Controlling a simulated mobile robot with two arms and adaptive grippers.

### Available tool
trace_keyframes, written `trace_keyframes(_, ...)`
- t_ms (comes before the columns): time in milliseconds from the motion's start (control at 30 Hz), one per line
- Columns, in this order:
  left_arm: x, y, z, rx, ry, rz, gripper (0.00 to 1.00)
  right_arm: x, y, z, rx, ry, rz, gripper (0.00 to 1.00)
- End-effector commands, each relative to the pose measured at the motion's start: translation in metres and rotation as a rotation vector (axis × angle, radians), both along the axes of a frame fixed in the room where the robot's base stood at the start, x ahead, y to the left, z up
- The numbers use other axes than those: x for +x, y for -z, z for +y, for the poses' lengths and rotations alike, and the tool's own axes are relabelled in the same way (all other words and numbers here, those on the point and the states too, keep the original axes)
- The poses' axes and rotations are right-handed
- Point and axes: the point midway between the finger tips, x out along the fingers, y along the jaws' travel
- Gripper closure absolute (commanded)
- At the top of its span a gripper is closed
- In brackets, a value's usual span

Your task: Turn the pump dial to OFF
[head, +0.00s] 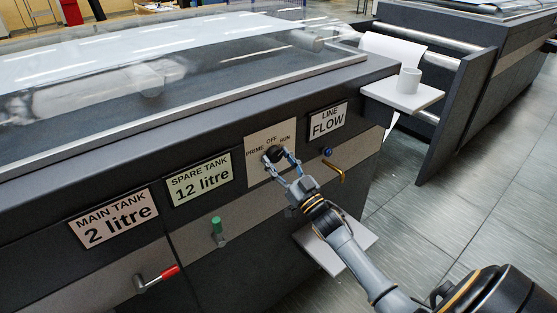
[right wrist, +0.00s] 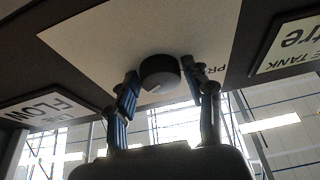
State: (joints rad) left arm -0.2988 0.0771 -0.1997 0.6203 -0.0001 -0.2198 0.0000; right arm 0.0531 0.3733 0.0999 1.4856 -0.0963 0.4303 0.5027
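The pump dial (head: 273,153) is a round black knob on a pale plate (head: 257,172) marked PRIME, OFF and RUN, on the front of the dark machine. Its pointer is too small or hidden in the head view, so I cannot tell its setting. My right gripper (head: 281,159) is at the dial. In the right wrist view the dial (right wrist: 160,73) sits between the two open fingers (right wrist: 158,84), with a small gap showing on the left side. I cannot tell whether the right-hand finger touches it. My left gripper is not in view.
Left of the dial are SPARE TANK (head: 200,180) and MAIN TANK (head: 113,217) signs, with a green handle (head: 217,226) and a red lever (head: 158,278) below. Right are the LINE FLOW sign (head: 328,120), a brass lever (head: 338,171) and a shelf (head: 402,95) with a white cup (head: 409,80).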

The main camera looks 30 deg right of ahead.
Motion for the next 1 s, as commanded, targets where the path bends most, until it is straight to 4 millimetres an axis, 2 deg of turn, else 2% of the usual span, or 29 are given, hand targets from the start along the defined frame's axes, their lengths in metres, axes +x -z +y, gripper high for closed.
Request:
trace_keyframes(33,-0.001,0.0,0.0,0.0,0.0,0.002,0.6,0.0,0.0,0.0,0.0,0.0,0.0,0.66)
trace_keyframes(133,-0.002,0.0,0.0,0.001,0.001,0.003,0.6,0.0,0.0,0.0,0.0,0.0,0.0,0.86)
trace_keyframes(167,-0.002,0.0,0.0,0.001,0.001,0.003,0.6,0.0,0.0,0.0,0.0,0.0,0.0,0.87)
trace_keyframes(567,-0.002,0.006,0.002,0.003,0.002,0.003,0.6,0.0,0.001,-0.002,-0.085,0.001,-0.008,0.87)
trace_keyframes(1000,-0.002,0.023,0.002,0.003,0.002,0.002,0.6,0.0,-0.001,-0.005,-0.454,0.0,-0.037,0.87)
